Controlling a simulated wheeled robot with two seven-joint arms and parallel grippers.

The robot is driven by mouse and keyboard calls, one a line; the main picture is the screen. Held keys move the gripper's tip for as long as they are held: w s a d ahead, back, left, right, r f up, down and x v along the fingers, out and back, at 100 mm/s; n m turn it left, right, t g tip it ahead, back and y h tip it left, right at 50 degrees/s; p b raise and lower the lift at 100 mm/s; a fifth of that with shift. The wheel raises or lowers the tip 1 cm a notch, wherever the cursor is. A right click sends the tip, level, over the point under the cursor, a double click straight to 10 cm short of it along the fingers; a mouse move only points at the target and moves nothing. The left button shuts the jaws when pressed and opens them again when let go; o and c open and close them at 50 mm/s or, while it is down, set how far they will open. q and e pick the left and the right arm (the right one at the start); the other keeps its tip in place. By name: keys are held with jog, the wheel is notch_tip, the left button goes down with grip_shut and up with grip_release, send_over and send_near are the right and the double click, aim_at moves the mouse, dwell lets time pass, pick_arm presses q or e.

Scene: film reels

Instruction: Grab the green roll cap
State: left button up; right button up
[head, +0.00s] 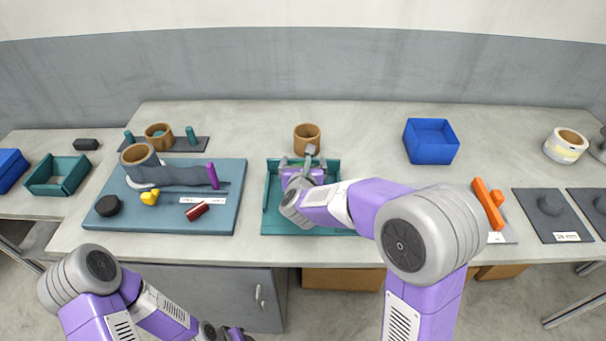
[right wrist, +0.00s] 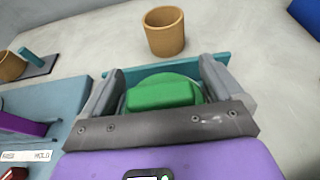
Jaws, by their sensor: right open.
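The green roll cap (right wrist: 165,95) shows in the right wrist view as a round green piece with a raised block grip on top. It sits in the teal tray (head: 268,222), whose far wall (right wrist: 113,77) shows just beyond it. My right gripper (right wrist: 160,85) is open, with one finger on each side of the cap's grip. I cannot tell whether the fingers touch it. In the head view my right gripper (head: 302,163) is over the tray and hides the cap. My left gripper (head: 235,334) is at the bottom edge, partly cut off and away from the table.
A tan roll (head: 307,140) stands behind the tray. A blue box (head: 431,142) is at the back right. A blue-grey board (head: 125,215) with several tools lies to the left. An orange part (head: 488,204) lies to the right. The table behind the tray has free room.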

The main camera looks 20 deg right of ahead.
jog(key=shift+c, duration=0.2)
jog(key=shift+s, duration=0.1)
jog(key=c, duration=1)
